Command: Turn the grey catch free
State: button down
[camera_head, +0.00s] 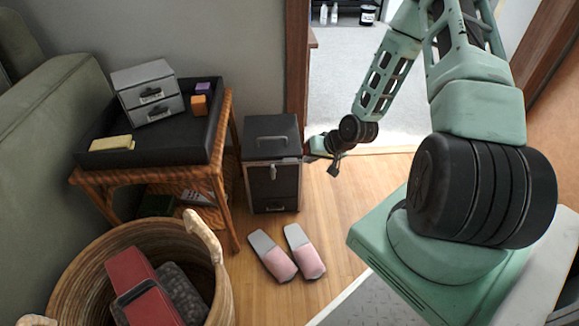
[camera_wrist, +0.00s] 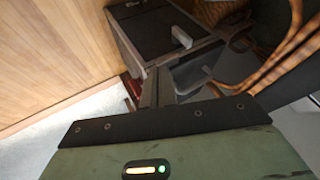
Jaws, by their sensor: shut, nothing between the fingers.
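The grey catch (camera_head: 273,172) is a small light piece on the front of a dark cabinet (camera_head: 270,132), just below a pale metal strip. In the wrist view the catch (camera_wrist: 181,37) stands out from the dark cabinet (camera_wrist: 150,32), beyond my fingertips. My gripper (camera_head: 334,169) is to the right of the cabinet in the head view, apart from the catch. Its narrow dark fingers (camera_wrist: 161,82) are together in the wrist view, with nothing between them. The catch's fixing is too small to make out.
A wicker table (camera_head: 226,140) with a black tray and small grey drawers stands left of the cabinet. Pink-and-grey slippers (camera_head: 273,257) lie on the wooden floor in front. A woven basket (camera_head: 75,262) is at lower left. A doorway opens behind my arm.

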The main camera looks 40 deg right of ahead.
aim_at(273, 171)
jog(key=w+a+f+b, duration=0.5)
jog(key=w+f+b, duration=0.1)
jog(key=w+f, duration=0.1)
jog(key=shift+w+f, duration=0.4)
jog(key=shift+a+r, duration=0.1)
jog(key=shift+a, duration=0.05)
